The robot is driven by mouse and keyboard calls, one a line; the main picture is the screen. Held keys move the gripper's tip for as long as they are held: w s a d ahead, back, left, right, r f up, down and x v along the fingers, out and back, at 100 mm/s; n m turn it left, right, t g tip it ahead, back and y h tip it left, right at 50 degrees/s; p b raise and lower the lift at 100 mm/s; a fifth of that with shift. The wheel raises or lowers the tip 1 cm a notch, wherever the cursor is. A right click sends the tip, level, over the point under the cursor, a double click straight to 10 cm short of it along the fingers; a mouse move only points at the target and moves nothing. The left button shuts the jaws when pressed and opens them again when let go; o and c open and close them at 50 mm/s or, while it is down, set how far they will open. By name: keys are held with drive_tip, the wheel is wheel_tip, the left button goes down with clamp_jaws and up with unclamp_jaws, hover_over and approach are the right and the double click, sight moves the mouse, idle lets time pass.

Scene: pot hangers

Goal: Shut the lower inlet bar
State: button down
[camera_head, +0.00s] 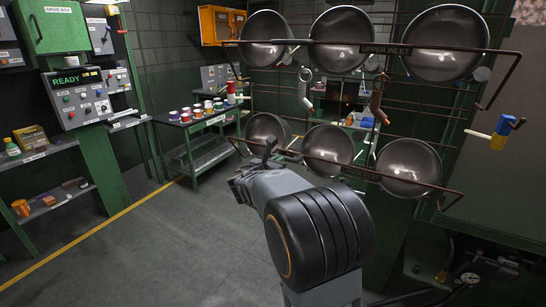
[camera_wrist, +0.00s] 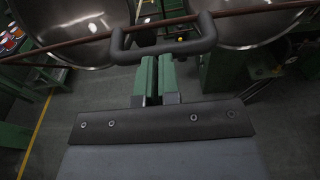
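The lower inlet bar (camera_head: 312,158) is a thin brown bar running across the front of the three lower pans in the head view, with a label plate near its middle. In the wrist view the bar (camera_wrist: 62,48) crosses the top, with a dark U-shaped handle (camera_wrist: 165,48) on it. My gripper (camera_wrist: 157,60) has two green fingers close together with only a thin dark line between them, and nothing shows between them. The fingertips are right at the handle's crosspiece; whether they touch it I cannot tell. My arm hides part of the bar's left area in the head view.
The upper inlet bar (camera_head: 330,42) crosses three upper pans. Two short hanging handles (camera_head: 376,105) hang between the rows. A green table (camera_head: 190,125) with several cups stands behind left. A control panel (camera_head: 80,95) reads READY. The floor (camera_head: 160,235) at left is clear.

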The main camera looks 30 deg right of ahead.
drive_tip(key=shift+w+d+r+g+y+p, duration=0.35)
drive_tip(key=shift+d+r+y+p, duration=0.25)
drive_tip(key=shift+p, duration=0.75)
drive_tip(key=shift+f, duration=0.1)
